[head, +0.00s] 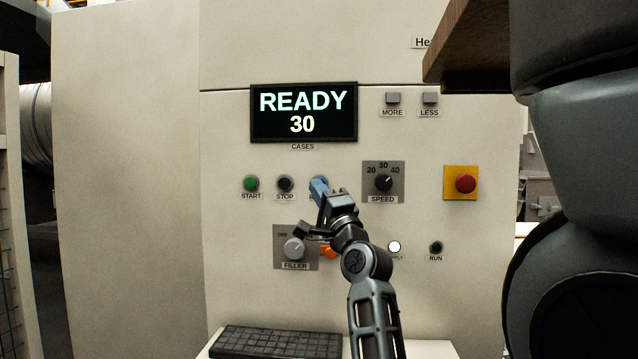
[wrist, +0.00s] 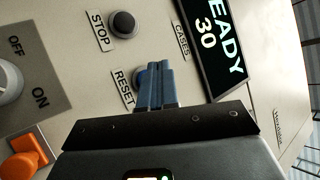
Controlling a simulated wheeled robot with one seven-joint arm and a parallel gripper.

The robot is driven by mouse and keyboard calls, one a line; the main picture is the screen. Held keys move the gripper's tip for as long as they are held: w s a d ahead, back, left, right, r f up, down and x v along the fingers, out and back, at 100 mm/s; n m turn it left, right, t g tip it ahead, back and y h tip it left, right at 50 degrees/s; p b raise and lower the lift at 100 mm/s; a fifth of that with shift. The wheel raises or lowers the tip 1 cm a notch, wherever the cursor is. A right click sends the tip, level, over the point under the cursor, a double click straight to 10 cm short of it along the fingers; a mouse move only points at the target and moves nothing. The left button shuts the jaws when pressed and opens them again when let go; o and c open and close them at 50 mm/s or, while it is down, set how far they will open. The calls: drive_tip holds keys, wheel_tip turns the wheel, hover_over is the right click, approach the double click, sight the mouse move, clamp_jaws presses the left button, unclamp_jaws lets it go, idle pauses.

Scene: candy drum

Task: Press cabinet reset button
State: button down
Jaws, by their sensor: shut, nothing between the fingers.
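The cream cabinet front carries a row of buttons. In the wrist view the RESET label (wrist: 124,87) is readable, right beside the blue fingers of my gripper (wrist: 157,68). The fingers are shut and empty, with their tips at the reset button's place. Whether they touch the button or press it in, I cannot tell. The display (head: 303,112) above reads READY 30.
The green start button (head: 251,183) and black stop button (head: 285,184) sit to the left. The speed knob (head: 383,183) and red emergency button (head: 465,184) are to the right. The filler knob (head: 294,249) and an orange part (head: 328,252) lie below. A keyboard-like panel (head: 276,342) is at the bottom.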

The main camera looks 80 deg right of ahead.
drive_tip(key=a, duration=0.2)
drive_tip(key=a+p, duration=0.1)
drive_tip(key=shift+s+a+p, duration=0.2)
drive_tip(key=shift+a+p, duration=0.1)
drive_tip(key=shift+a, duration=0.1)
drive_tip(key=shift+w+f, duration=0.1)
idle(0.6)
